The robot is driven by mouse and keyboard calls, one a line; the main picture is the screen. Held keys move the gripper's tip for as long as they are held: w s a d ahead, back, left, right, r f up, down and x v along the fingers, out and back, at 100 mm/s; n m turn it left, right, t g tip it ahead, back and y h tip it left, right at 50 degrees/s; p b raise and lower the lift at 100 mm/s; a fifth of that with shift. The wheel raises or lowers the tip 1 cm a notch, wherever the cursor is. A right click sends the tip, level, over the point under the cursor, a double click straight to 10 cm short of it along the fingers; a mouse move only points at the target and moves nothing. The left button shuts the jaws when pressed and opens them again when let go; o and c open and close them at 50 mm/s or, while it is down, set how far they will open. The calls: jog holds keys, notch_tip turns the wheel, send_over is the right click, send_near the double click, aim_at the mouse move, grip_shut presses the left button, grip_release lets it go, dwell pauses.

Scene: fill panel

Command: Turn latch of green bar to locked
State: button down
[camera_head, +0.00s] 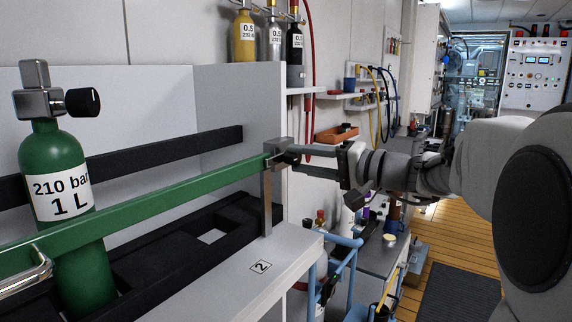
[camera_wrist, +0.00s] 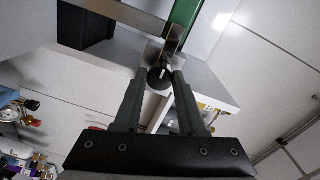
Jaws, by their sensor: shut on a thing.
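The green bar (camera_head: 160,205) runs across the front of a green cylinder (camera_head: 55,165) marked "210 bar 1 L". Its right end meets a metal latch block (camera_head: 279,149) on top of an upright post. A black latch knob (camera_head: 291,158) sits on the block. My gripper (camera_head: 296,158) reaches in from the right, level with the latch. In the wrist view the round black knob (camera_wrist: 160,78) with a pale mark is between my gripper's fingertips (camera_wrist: 160,82), and the green bar (camera_wrist: 186,28) shows behind it. The fingers are closed on the knob and partly hide it in the head view.
A blue pipe frame (camera_head: 345,245) stands below my gripper. Shelves with small bottles (camera_head: 270,40) and a red hose (camera_head: 308,80) are behind. Wooden floor (camera_head: 450,235) is open at right.

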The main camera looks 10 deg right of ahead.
jog(key=c, duration=0.5)
grip_release()
jog(key=shift+d, duration=0.1)
jog(key=p+v, duration=0.2)
jog(key=v, duration=1.5)
jog(key=shift+s, duration=0.2)
